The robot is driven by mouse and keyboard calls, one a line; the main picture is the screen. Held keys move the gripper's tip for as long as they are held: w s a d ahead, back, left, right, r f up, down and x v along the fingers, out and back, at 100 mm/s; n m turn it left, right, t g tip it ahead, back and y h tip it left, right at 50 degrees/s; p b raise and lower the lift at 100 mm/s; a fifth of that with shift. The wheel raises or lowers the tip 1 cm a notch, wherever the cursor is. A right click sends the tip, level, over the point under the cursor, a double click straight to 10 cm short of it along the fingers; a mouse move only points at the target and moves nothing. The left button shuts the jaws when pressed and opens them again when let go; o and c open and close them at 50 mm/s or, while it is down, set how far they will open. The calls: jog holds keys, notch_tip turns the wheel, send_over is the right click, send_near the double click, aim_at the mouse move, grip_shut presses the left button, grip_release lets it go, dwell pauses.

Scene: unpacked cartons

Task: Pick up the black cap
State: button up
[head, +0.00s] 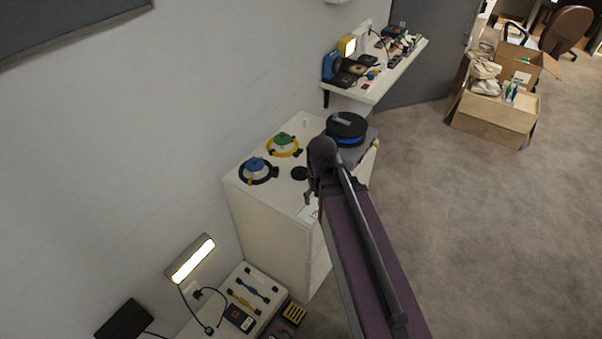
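A small flat black disc, which looks like the black cap (300,173), lies on top of the white cabinet (275,228). It is just left of the end of my arm. My arm reaches up from the bottom right over the cabinet's right part. A small grey piece that seems to be part of my gripper (308,198) shows below the disc, beside the arm. My arm hides most of the gripper, so its fingers and any contact with the cap cannot be made out.
A blue-topped item in a black ring (258,170) and a green-topped item in a yellow ring (284,145) stand left of the disc. A cluttered wall shelf (376,92) is behind. Cartons (494,115) stand far right. Open carpet lies right of the cabinet.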

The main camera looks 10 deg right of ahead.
jog(key=t, duration=0.2)
send_over(300, 167)
jog(key=s, duration=0.2)
jog(key=shift+s+a+r, duration=0.1)
jog(key=shift+s+r, duration=0.1)
jog(key=shift+f, duration=0.1)
jog(key=f+b, duration=0.2)
jog(key=w+f+b, duration=0.1)
jog(key=f+b, duration=0.5)
jog(key=shift+w+f, duration=0.15)
jog(key=shift+w+f+b, duration=0.25)
jog(key=shift+f+b, duration=1.05)
jog(key=shift+b, duration=0.05)
jog(key=shift+w+f+b, duration=0.2)
jog(key=shift+f+b, duration=1.1)
jog(key=shift+b, duration=0.05)
jog(key=c, duration=1)
